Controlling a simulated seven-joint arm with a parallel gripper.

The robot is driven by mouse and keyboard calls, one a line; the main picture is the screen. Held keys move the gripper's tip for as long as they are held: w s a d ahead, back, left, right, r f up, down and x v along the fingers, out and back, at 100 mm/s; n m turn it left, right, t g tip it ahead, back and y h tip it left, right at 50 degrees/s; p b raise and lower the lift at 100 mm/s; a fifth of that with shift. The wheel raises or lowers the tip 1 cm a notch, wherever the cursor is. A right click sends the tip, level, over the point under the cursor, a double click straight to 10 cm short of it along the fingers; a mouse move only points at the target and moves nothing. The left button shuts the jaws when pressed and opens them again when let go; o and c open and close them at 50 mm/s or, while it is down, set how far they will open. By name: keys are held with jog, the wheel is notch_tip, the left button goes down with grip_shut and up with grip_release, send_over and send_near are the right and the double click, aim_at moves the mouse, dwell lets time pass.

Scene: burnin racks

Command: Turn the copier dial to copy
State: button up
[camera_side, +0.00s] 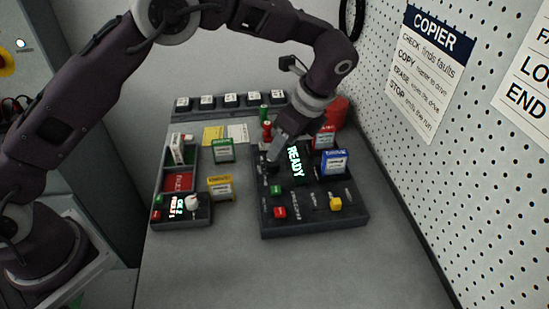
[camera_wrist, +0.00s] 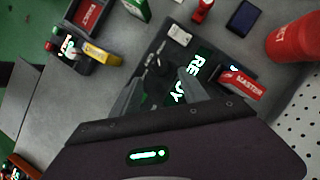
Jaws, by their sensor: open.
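The copier (camera_side: 350,214) is a black panel on the bench with a lit screen reading READY (camera_side: 297,165), colored buttons and cartridges. The READY screen also shows in the wrist view (camera_wrist: 196,62). My gripper (camera_side: 273,163) is low over the copier's upper left part, just left of the screen. Its fingers (camera_wrist: 160,90) are apart in the wrist view, pointing at the black panel, and nothing is clearly held. Contact cannot be told.
A red cartridge (camera_side: 325,137) and a blue cartridge (camera_side: 334,162) stand upright at the copier's right. A red cylinder (camera_side: 337,112) is behind. Green (camera_side: 222,150) and yellow (camera_side: 220,188) cartridges and a tray with a small lit device (camera_side: 180,208) lie left. The front bench is clear.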

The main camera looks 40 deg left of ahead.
aim_at(275, 163)
jog(key=x, duration=0.7)
grip_shut()
jog(key=n+g, duration=0.1)
jog(key=n, duration=0.3)
jog(key=shift+w+n+g+h, duration=0.2)
jog(key=shift+n+g+h, duration=0.1)
jog(key=shift+g, duration=0.1)
jog(key=shift+n+g+h, duration=0.4)
jog(key=shift+n+g, duration=0.2)
jog(key=shift+n, duration=1.5)
grip_release()
